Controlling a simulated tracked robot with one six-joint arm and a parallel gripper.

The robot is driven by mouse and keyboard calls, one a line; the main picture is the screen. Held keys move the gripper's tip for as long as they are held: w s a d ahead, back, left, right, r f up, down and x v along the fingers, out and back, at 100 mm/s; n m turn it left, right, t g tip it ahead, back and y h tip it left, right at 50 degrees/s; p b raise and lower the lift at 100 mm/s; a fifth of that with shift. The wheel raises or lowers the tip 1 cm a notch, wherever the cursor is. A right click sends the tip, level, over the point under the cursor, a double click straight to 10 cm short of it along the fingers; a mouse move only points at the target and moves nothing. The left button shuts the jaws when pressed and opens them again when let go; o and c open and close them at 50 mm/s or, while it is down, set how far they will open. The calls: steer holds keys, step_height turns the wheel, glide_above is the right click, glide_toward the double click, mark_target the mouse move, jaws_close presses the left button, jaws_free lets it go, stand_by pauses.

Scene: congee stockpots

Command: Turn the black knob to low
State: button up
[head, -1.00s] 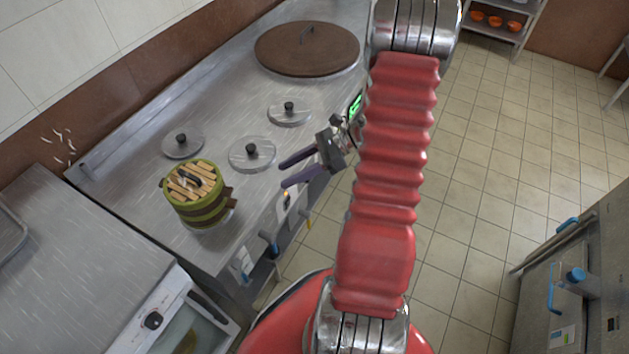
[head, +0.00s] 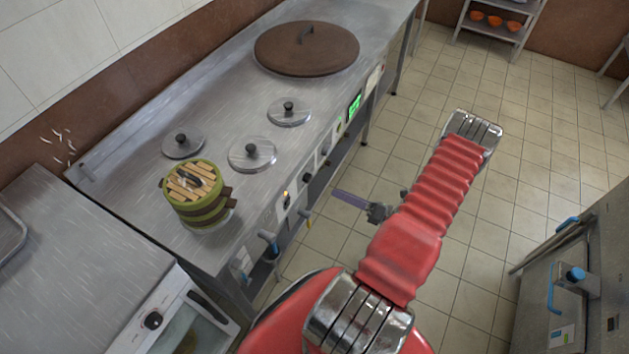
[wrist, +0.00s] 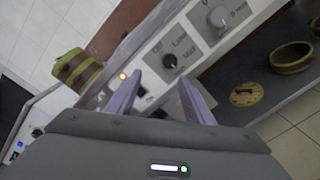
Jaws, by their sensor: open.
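The black knob (wrist: 168,60) is on the light front panel of the steel counter, just beyond my fingertips in the wrist view. Small printed labels sit beside it; they are too blurred to read surely, and its pointer is unclear. It shows small and dark in the head view (head: 307,178). My gripper (wrist: 160,78) is open and empty, its two purple fingers spread below the knob in the wrist view. In the head view my gripper (head: 338,194) is right of the panel, apart from it, with its fingers overlapping.
A larger grey knob (wrist: 218,15) is up and right of the black one. An amber lamp (wrist: 123,76) and a black switch (wrist: 140,91) are to its left. A green wooden bucket (head: 202,205) and several lids stand on the counter.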

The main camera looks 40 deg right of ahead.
mark_target(311, 179)
steer(key=shift+s+d+f+m+t+h, duration=0.15)
steer(key=shift+s+d+f+m+h, duration=0.15)
steer(key=shift+f+m, duration=0.25)
steer(key=shift+s+d+f+m+t+h, duration=0.15)
steer(key=shift+s+f+m+h, duration=0.3)
steer(key=shift+f, duration=0.1)
steer(key=shift+w, duration=0.2)
steer(key=shift+x, duration=6.8)
steer(key=shift+r, duration=0.1)
steer(key=c, duration=1)
